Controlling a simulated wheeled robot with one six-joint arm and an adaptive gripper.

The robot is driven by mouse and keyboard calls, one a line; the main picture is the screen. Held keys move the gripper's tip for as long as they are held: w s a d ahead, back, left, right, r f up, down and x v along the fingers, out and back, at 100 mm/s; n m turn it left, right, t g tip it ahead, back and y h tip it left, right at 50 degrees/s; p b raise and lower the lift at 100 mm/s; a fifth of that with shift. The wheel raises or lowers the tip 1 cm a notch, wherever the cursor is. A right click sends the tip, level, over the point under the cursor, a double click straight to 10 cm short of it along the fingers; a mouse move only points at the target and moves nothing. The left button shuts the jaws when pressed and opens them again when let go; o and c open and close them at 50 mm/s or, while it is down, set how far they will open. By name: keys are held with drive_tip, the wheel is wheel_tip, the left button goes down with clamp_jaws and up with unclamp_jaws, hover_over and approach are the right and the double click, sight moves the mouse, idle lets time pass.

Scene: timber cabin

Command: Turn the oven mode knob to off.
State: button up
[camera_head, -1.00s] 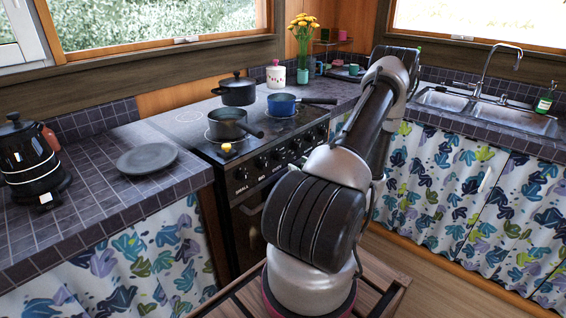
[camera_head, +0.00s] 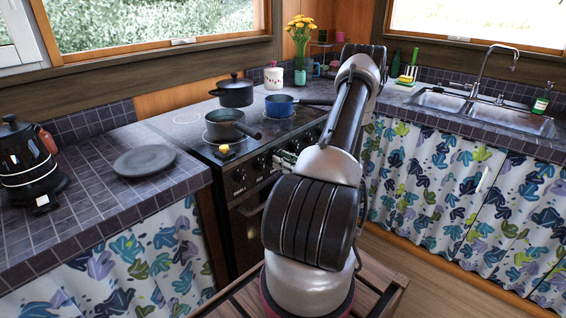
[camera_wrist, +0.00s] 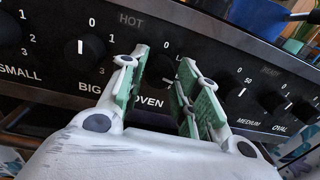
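The oven mode knob (camera_wrist: 160,72) is a dark round knob above the word OVEN in the wrist view. A small white mark shows at its upper right, near the finger; its exact setting is hard to read. My gripper (camera_wrist: 158,85) is open, with its green-padded fingers on either side of this knob. I cannot tell whether either pad touches it. In the head view my gripper (camera_head: 284,160) is at the front panel of the stove (camera_head: 240,180), and the knob is hidden there.
Other knobs flank it: the BIG knob (camera_wrist: 84,48) on the left and a knob with a numbered scale (camera_wrist: 240,97) on the right. A grey pot (camera_head: 226,127), a blue pan (camera_head: 280,105) and a black pot (camera_head: 236,94) stand on the stove. A grey plate (camera_head: 145,160) lies on the left counter.

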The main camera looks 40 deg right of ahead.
drive_tip(key=c, duration=0.4)
drive_tip(key=shift+o, duration=0.2)
drive_tip(key=shift+n, duration=0.3)
drive_tip(key=n, duration=1.3)
drive_tip(key=n+y, duration=0.1)
drive_tip(key=n, duration=0.5)
drive_tip(key=shift+f+n+t, duration=0.25)
drive_tip(key=shift+n+t, duration=0.05)
drive_tip(key=shift+n, duration=0.1)
drive_tip(key=shift+a, duration=0.1)
drive_tip(key=o, duration=1)
